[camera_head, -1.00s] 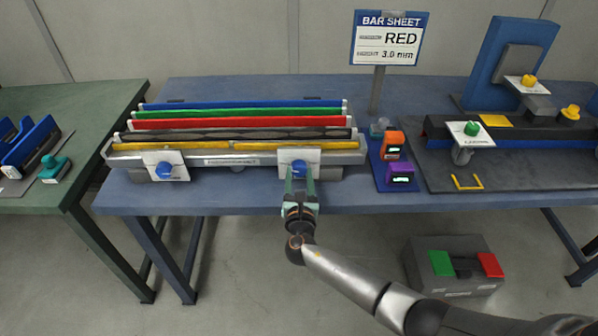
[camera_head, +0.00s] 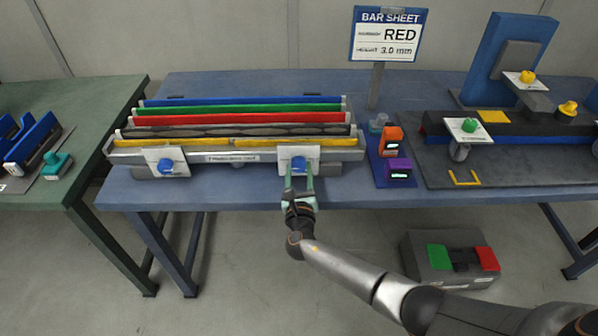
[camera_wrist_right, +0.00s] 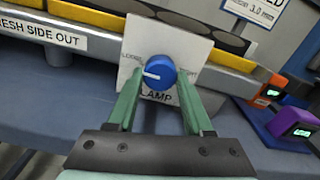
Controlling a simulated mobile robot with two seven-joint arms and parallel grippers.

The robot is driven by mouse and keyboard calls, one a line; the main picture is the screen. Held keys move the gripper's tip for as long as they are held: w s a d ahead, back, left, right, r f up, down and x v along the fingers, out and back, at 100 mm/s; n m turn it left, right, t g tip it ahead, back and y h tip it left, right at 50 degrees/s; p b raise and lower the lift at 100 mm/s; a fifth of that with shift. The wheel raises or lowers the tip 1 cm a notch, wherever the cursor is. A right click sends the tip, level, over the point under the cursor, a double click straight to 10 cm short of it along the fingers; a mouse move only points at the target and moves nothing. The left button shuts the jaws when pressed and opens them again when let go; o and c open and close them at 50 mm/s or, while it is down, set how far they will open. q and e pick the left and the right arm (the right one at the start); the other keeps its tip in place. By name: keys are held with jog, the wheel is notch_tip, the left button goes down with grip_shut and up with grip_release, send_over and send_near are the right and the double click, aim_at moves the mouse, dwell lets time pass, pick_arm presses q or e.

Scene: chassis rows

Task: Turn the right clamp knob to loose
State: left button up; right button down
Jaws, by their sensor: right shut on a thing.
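The right clamp knob (camera_head: 299,165) is a blue round knob on a white plate at the front of the long grey rack. In the right wrist view the knob (camera_wrist_right: 159,73) has a white pointer line aimed left, toward the side labelled LOOSE; the plate (camera_wrist_right: 195,48) also reads CLAMP. My right gripper (camera_head: 299,174) reaches in from the front, its green fingers on either side of the knob and shut on it. The left clamp knob (camera_head: 165,166) is blue on its own white plate. My left gripper is out of view.
The rack holds blue, green, red, dark and yellow strips (camera_head: 240,119). Orange (camera_head: 391,139) and purple (camera_head: 397,169) gauges stand right of it. A sign (camera_head: 388,34) reads RED, 3.0 mm. A grey box with green and red pads (camera_head: 463,285) sits on the floor.

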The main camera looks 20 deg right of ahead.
jog(key=shift+c, duration=1.5)
grip_release()
jog(key=shift+s, duration=0.1)
jog(key=p+v, duration=0.1)
jog(key=v, duration=1.1)
jog(key=shift+s, duration=0.2)
